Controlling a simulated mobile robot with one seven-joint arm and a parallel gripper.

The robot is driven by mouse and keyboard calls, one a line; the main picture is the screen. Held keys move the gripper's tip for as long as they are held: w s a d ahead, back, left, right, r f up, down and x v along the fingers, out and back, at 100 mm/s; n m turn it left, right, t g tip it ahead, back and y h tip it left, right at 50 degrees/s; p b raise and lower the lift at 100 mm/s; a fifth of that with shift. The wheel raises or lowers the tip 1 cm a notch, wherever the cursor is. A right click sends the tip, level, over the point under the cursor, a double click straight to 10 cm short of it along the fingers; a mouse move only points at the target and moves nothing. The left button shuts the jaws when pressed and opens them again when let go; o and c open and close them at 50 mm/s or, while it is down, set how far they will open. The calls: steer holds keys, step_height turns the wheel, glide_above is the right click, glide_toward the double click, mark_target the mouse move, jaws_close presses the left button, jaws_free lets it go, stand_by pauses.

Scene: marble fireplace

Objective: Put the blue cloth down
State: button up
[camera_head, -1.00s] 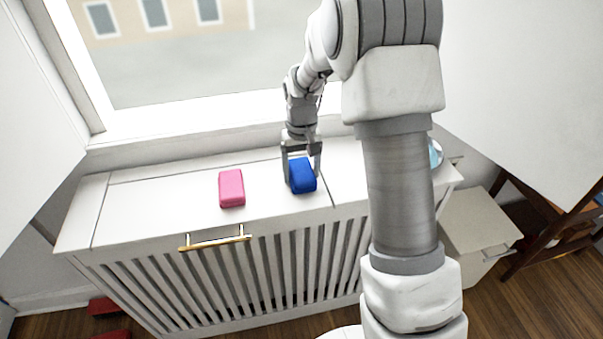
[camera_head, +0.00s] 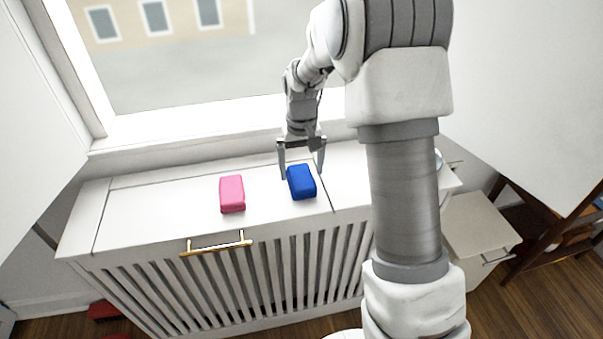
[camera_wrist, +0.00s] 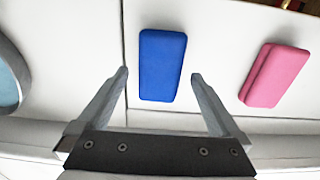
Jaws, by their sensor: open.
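The blue cloth (camera_head: 302,182), a folded block, lies on the white slatted cabinet's top (camera_head: 160,212). In the wrist view the blue cloth (camera_wrist: 162,65) lies ahead of the fingertips and between their lines. My gripper (camera_head: 302,174) is open and empty, just behind and above the cloth. In the wrist view both fingers of my gripper (camera_wrist: 160,76) stand apart with nothing between them but the white surface and the cloth's near end. I see no contact with the cloth.
A pink folded cloth (camera_head: 232,194) lies left of the blue one; it also shows in the wrist view (camera_wrist: 274,75). A round blue-and-white item (camera_wrist: 10,80) sits at the wrist view's left edge. A gold handle (camera_head: 215,243) is on the cabinet's front edge. A window stands behind.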

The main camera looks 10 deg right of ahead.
mark_target(302, 176)
steer(key=s+r+t+p, duration=0.1)
steer(key=s+r, duration=0.1)
steer(key=r, duration=0.6)
steer(key=s+r+p, duration=0.1)
steer(key=s+r, duration=0.2)
steer(key=r, duration=0.4)
steer(key=s+r+t, duration=0.2)
steer(key=s+r, duration=0.1)
steer(key=s, duration=0.8)
steer(key=s+r+t, duration=0.2)
steer(key=s+r, duration=0.1)
steer(key=s, duration=0.8)
steer(key=shift+r+t, duration=0.15)
steer(key=shift+t, duration=0.15)
step_height(302, 176, up, 15)
steer(key=p, duration=1.4)
steer(key=shift+p, duration=0.4)
